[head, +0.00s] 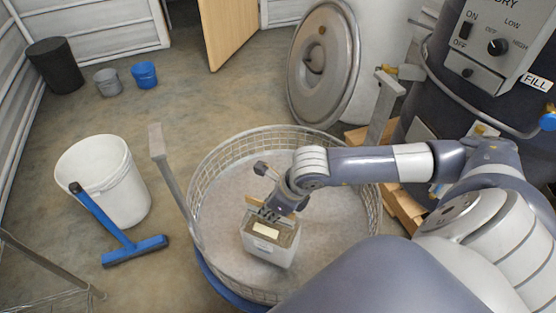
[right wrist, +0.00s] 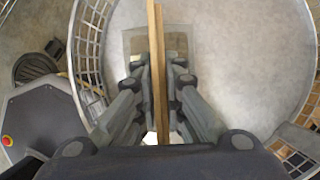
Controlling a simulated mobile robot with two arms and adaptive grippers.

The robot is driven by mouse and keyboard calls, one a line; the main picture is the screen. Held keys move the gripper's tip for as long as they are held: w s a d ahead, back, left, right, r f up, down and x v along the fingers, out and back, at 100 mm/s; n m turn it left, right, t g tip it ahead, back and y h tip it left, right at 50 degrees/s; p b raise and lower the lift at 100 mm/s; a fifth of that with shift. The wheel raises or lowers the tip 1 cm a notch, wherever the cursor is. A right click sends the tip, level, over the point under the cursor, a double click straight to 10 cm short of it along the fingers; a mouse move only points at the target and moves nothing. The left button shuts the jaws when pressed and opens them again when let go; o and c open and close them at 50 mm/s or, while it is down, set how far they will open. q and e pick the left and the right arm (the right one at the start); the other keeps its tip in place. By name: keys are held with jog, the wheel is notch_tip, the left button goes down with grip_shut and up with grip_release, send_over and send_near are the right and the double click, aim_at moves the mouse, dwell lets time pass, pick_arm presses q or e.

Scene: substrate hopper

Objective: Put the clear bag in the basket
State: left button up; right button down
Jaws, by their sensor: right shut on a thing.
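The clear bag (head: 271,246) is a boxy see-through pack with brown contents and a pale label. My right gripper (head: 268,212) reaches down inside the basket's rim and is shut on the bag's tan top strip. The basket (head: 207,160) is a large round wire-mesh one with a pale grey floor and a blue base edge. In the right wrist view the tan strip (right wrist: 157,50) runs between the fingers, with the bag (right wrist: 176,44) beyond it over the pale floor. I cannot tell whether the bag touches the basket floor. My left gripper is not in view.
An upright metal bar (head: 172,180) stands at the basket's left rim. A white bucket (head: 103,180) and a blue squeegee (head: 135,250) are farther left. A round metal lid (head: 322,65) leans behind the basket, and a dark machine (head: 475,85) stands at right.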

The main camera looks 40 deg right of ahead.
jog(key=w+d+f+b, duration=0.1)
jog(key=w+f, duration=0.3)
jog(key=w, duration=0.7)
jog(key=shift+w+f, duration=0.15)
jog(key=shift+w, duration=0.2)
jog(key=c, duration=1.7)
grip_release()
jog(key=shift+s+d+f, duration=0.1)
jog(key=shift+s+f, duration=0.05)
jog(key=shift+s, duration=0.05)
pick_arm(q)
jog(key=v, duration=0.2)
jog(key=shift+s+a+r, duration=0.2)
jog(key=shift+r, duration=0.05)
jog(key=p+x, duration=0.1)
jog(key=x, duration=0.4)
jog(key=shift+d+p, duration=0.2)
jog(key=shift+p, duration=0.15)
pick_arm(e)
jog(key=v, duration=1.2)
jog(key=shift+w, duration=0.1)
